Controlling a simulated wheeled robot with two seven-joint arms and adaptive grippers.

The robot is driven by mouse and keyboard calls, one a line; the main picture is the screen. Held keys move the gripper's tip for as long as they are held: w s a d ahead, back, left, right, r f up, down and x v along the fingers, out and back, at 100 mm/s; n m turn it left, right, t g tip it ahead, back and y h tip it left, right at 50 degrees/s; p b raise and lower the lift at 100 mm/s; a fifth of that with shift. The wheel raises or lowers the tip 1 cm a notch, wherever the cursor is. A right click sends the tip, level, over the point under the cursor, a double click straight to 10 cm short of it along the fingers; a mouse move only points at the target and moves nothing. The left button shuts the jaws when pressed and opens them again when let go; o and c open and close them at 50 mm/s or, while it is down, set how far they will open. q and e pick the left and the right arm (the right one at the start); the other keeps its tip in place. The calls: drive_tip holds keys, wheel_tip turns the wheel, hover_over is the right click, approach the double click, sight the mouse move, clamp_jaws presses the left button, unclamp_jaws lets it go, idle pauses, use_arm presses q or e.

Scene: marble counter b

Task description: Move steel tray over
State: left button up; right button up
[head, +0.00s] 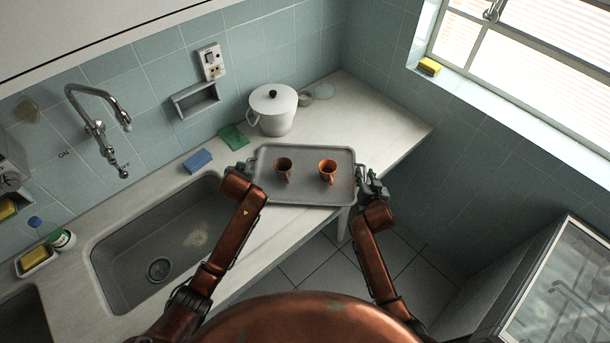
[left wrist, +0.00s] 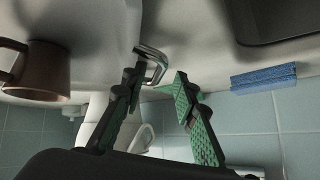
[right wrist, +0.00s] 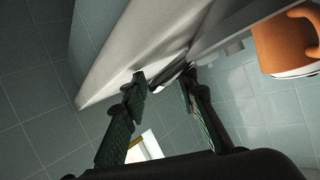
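The grey steel tray (head: 305,190) lies level at the counter's front edge, its near right part past that edge. Whether it rests on the counter or is raised, I cannot tell. Two mugs stand on it: a brown mug (head: 283,168) and an orange mug (head: 327,170). My left gripper (head: 243,170) is at the tray's left end; in the left wrist view its open fingers (left wrist: 161,78) are on either side of a metal handle (left wrist: 151,62). My right gripper (head: 364,182) is at the right end; its open fingers (right wrist: 163,84) straddle the other handle (right wrist: 172,74).
A white lidded pot (head: 272,110) stands behind the tray. A green cloth (head: 233,138) and a blue sponge (head: 198,160) lie along the wall. The sink (head: 165,245) is to the left.

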use_arm(q)
drive_tip(key=v, duration=0.9)
drive_tip(key=shift+s, duration=0.2)
use_arm(e)
drive_tip(key=v, duration=1.2)
use_arm(q)
drive_tip(key=shift+r, duration=0.15)
